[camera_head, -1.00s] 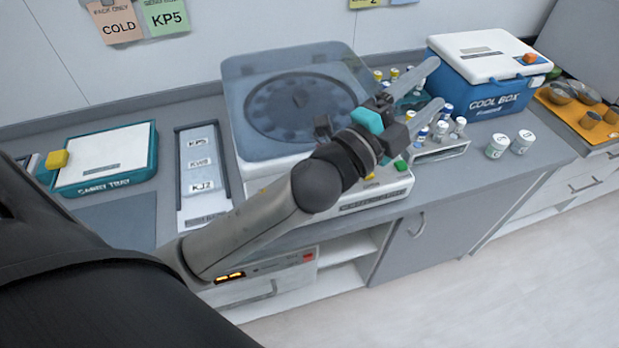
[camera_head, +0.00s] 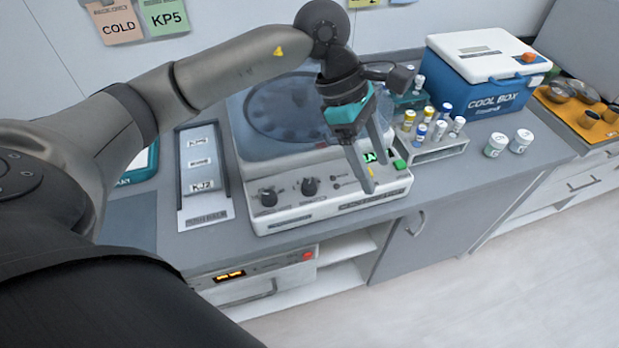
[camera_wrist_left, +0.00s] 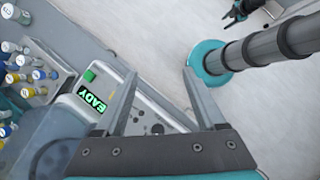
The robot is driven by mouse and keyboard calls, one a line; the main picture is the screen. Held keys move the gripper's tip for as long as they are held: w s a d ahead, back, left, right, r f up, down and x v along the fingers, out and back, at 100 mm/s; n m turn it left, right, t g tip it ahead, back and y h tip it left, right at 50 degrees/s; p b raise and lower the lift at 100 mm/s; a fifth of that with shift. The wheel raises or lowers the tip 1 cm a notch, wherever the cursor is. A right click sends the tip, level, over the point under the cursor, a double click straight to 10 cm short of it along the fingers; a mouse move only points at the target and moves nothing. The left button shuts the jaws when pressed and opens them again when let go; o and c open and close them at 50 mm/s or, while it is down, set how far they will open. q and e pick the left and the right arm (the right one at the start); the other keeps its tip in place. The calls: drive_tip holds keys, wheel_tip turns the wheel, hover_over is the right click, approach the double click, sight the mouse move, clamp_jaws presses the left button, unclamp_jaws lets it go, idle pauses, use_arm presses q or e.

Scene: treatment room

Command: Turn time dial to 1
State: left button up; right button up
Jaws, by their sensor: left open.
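The centrifuge (camera_head: 335,212), a light bench device with a translucent lid, has two dark dials on its front panel. The left dial (camera_head: 268,197) and the right dial (camera_head: 310,187) have small labels I cannot read, so I cannot tell which is the time dial. A lit green display (camera_head: 378,157) is right of them; it also shows in the left wrist view (camera_wrist_left: 92,97). My left gripper (camera_head: 379,176) is open, pointing down at the panel's right part, fingers empty, right of both dials. A small dark claw, seemingly my right gripper (camera_wrist_left: 236,14), shows in the left wrist view; its jaws are unclear.
A green button (camera_head: 400,164) sits beside the display. A rack (camera_head: 436,152) of capped tubes stands right of the centrifuge, with two white jars (camera_head: 496,146) and a blue cool box (camera_head: 490,92) beyond. A label tray (camera_head: 204,213) lies to the left.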

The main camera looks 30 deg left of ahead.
sight(309, 185)
use_arm(q)
drive_tip(key=a+r+y, duration=0.1)
drive_tip(key=a+y, duration=0.5)
drive_tip(key=a, duration=0.7)
drive_tip(key=f, duration=1)
drive_tip(key=w+f, duration=0.1)
drive_tip(key=f, duration=0.4)
drive_tip(key=shift+d+p, duration=0.3)
drive_tip(key=shift+p, duration=0.1)
clamp_jaws()
